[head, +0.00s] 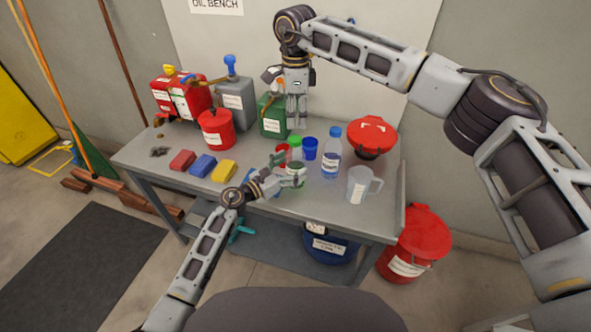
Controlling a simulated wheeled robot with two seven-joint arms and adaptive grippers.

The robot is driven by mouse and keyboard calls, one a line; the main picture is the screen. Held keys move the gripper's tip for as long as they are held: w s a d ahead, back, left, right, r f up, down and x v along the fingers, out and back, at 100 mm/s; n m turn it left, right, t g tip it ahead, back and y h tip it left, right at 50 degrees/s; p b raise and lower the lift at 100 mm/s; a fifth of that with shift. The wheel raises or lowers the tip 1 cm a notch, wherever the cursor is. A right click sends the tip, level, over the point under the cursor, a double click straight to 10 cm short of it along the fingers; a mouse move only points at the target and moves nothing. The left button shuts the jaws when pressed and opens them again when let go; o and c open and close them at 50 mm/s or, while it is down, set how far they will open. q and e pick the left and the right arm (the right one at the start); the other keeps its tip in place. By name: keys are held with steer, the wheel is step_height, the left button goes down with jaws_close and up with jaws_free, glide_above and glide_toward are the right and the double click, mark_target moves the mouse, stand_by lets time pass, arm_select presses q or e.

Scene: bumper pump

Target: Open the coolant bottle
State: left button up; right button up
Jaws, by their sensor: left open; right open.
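A green container (269,120) with a pale label stands at the back of the bench. A smaller bottle with a green top (296,143) stands in front of it to the right. The labels are too small to read, so I cannot tell which is the coolant bottle. My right gripper (297,124) points down just right of the green container, above the small bottle, with its fingers apart and nothing seen between them. My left gripper (291,170) is open in front of the small bottle and hides its lower part. Contact cannot be made out.
The front edge is mostly clear.

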arm_select(q)
steer(key=shift+x, duration=0.8)
